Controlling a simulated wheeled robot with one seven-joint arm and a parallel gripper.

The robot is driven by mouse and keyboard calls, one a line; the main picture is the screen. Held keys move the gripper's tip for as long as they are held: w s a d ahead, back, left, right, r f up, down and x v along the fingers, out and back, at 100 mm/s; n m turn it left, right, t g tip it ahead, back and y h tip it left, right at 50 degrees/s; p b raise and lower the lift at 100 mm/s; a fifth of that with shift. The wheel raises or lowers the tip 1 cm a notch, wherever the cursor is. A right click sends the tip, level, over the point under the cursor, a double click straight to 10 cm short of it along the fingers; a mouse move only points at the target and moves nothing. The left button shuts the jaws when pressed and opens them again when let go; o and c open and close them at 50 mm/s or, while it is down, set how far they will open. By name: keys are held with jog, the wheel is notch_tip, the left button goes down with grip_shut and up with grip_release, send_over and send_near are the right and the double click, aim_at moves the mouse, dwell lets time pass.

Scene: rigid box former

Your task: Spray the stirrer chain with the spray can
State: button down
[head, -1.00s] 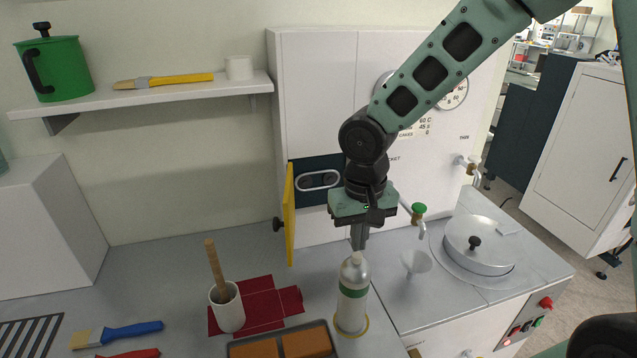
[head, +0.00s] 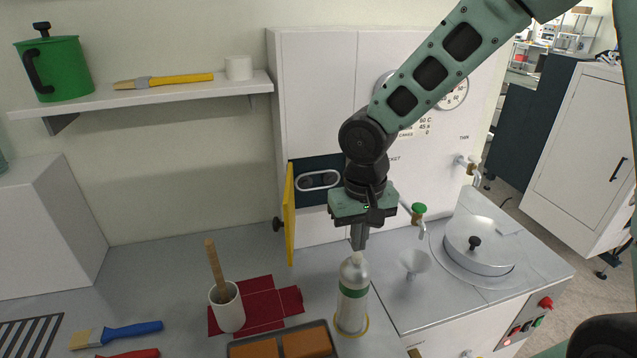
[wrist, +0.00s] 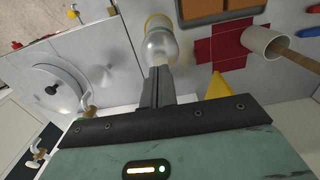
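The spray can (head: 352,295), pale with a green band and a white nozzle, stands upright on a yellow ring at the counter's front. It also shows in the wrist view (wrist: 160,45). My gripper (head: 358,244) points down at its top; in the wrist view the fingers (wrist: 158,78) are close together around the nozzle and look shut on it. The fingers partly hide the nozzle. The stirrer chain (head: 318,181), a pale oval loop around dark wheels, shows in a dark recess of the white cabinet, behind and left of my gripper.
The yellow door (head: 289,215) of the recess stands open, sticking out toward the front. A white cup (head: 228,308) with a wooden handle and a tray of brown blocks (head: 305,341) are left of the can. A funnel (head: 415,262) and lidded pot (head: 480,245) are right.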

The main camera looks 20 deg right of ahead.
aim_at(357, 255)
jog(key=shift+f, duration=0.1)
jog(key=shift+f+b, duration=0.95)
jog(key=shift+b, duration=0.05)
jog(key=shift+r, duration=0.1)
jog(key=shift+r+p, duration=0.95)
notch_tip(357, 255, up, 6)
jog(key=p, duration=0.5)
dwell(0.3)
